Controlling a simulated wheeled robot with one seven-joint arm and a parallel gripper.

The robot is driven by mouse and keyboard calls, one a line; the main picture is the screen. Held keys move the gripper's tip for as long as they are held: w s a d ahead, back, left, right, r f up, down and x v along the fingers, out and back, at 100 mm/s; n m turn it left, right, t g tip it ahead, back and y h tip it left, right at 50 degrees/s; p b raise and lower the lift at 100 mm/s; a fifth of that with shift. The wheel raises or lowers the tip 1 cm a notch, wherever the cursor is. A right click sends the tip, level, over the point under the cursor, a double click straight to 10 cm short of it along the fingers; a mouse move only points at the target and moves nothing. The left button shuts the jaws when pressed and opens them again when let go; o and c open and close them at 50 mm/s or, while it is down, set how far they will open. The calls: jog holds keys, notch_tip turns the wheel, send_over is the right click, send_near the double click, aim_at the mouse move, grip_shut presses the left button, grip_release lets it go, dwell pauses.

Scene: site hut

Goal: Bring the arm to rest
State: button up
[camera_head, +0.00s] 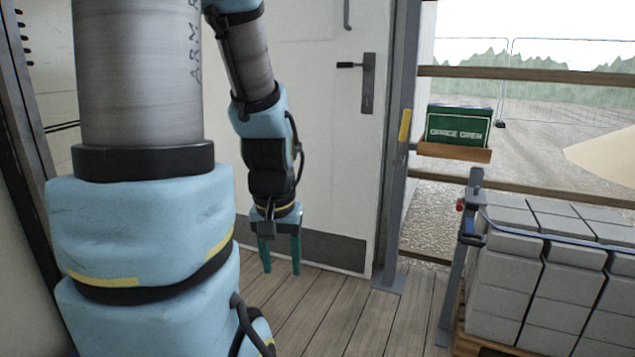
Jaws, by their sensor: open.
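My arm fills the left of the head view, with thick grey and light-blue links close to the camera. Its far end hangs down in front of the white door. My gripper (281,268) points at the floor with two teal fingers apart and nothing between them. The fingertips are above the wooden floor, close to the door's dark kick plate in the picture. I cannot tell the exact gap to the door or floor.
The white door (325,140) has a dark lever handle (350,65). A green "OFFICE OPEN" sign (458,126) stands on a small wooden ledge (455,151). Strapped grey blocks (510,270) on a pallet stand at right. Bare plank floor (340,310) lies between.

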notch_tip(320, 180, up, 28)
jog(key=p, duration=2.5)
jog(key=shift+f, duration=0.25)
